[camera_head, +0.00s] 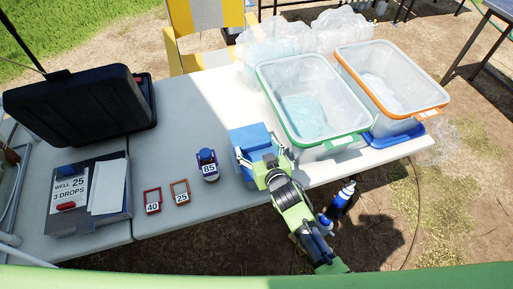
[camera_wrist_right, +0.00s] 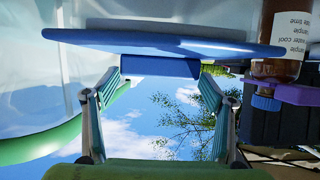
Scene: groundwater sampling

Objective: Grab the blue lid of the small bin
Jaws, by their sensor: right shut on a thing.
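The blue lid (camera_head: 250,137) sits on the small bin at the table's front edge, left of the green-rimmed bin. In the right wrist view the lid (camera_wrist_right: 200,46) is a flat blue slab with a blue block-like grip (camera_wrist_right: 160,68) on it. My right gripper (camera_head: 259,157) reaches it from the front right. In the wrist view its two fingers (camera_wrist_right: 160,82) are on either side of the grip, shut on it. Most of the small bin's body is hidden by the gripper and lid. My left gripper is not in view.
A green-rimmed bin (camera_head: 268,105) and an orange-rimmed bin (camera_head: 437,109) stand to the right. A black case (camera_head: 85,105) stands far left.

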